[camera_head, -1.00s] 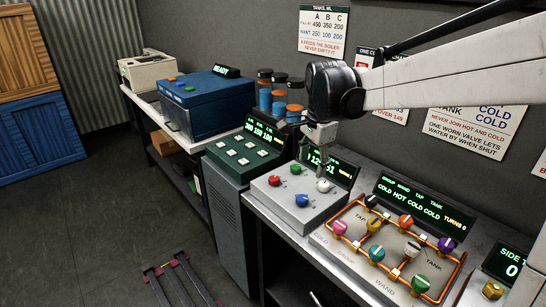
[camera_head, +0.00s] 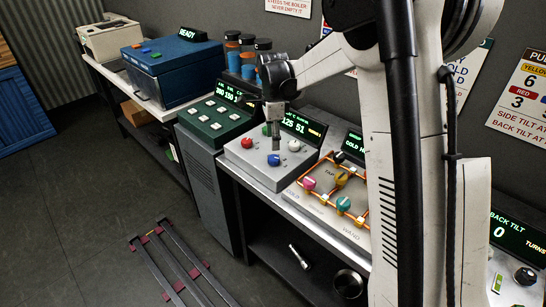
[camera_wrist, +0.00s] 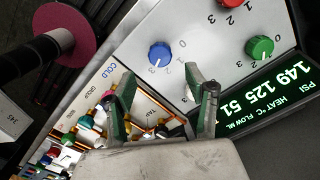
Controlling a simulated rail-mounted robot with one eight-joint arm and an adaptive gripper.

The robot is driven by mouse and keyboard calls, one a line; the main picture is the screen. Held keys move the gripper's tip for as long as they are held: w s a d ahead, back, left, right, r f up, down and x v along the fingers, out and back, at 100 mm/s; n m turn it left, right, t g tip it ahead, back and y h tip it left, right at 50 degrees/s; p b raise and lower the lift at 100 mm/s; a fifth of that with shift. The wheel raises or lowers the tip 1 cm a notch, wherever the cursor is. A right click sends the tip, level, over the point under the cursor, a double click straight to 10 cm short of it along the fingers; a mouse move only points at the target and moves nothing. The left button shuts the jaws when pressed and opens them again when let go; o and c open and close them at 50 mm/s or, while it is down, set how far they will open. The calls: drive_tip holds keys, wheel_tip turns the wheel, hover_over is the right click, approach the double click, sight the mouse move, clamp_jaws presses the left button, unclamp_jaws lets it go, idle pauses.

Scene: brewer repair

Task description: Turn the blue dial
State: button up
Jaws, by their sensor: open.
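The blue dial (camera_head: 274,160) sits at the front of a pale grey control box. In the wrist view the blue dial (camera_wrist: 160,55) has a white pointer line and printed numbers around it, and lies just beyond the gap between my fingers. My gripper (camera_head: 275,143) points down above the box, just behind the blue dial in the picture. In the wrist view my gripper (camera_wrist: 160,82) has its two green-padded fingers spread with nothing between them. I see no contact with the blue dial.
A red dial (camera_head: 246,142), a green dial (camera_head: 266,130) and a white dial (camera_head: 294,146) share the box. A readout (camera_wrist: 272,97) stands behind it. To the right is a valve panel (camera_head: 316,195) with orange pipes; to the left, a green button console (camera_head: 213,121).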

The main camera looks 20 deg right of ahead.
sight(273, 157)
wheel_tip(273, 157, down, 9)
drive_tip(key=shift+r+p, duration=0.2)
drive_tip(key=shift+p, duration=0.25)
drive_tip(key=c, duration=1.1)
